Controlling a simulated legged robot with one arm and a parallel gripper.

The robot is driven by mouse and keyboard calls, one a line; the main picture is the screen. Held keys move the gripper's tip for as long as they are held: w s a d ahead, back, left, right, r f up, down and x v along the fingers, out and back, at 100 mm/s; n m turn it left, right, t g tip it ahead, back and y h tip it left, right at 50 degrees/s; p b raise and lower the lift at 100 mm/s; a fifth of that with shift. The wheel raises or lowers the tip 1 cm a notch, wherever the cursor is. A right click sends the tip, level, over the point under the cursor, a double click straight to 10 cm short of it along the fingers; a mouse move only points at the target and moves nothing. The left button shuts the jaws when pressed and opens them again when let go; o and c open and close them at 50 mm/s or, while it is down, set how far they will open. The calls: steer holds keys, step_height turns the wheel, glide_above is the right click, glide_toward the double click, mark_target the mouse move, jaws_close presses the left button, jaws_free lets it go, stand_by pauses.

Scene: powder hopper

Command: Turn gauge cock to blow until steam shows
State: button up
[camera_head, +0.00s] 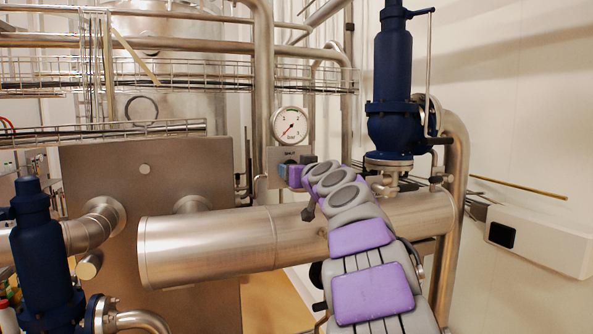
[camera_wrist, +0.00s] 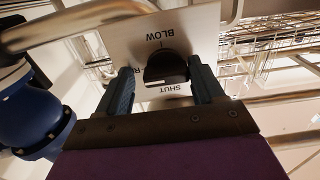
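The gauge cock is a black knob (camera_wrist: 167,68) on a grey metal plate (camera_wrist: 196,25). In the wrist view the plate appears upside down, with BLOW on the far side of the knob, SHUT on the near side and a partly hidden label at left. My gripper (camera_wrist: 161,72) has its two blue-grey fingers spread on either side of the knob. A gap shows at the left finger; contact at the right is unclear. The knob's exact setting is hard to read. In the head view my gripper (camera_head: 294,174) covers most of the knob, below a round white gauge (camera_head: 290,126). No steam shows.
A large horizontal steel pipe (camera_head: 210,246) runs beneath my arm. A dark blue valve (camera_head: 390,85) stands right of the gauge, and another (camera_head: 42,255) is at lower left. A steel panel (camera_head: 150,170) is at left. A white box (camera_head: 540,240) is on the right wall.

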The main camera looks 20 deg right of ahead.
steer(key=shift+a, duration=0.35)
steer(key=c, duration=0.8)
steer(key=shift+m, duration=0.4)
steer(key=shift+f+m+p, duration=0.2)
steer(key=shift+m+p, duration=3.5)
steer(key=shift+m, duration=5.4)
steer(key=shift+f, duration=0.1)
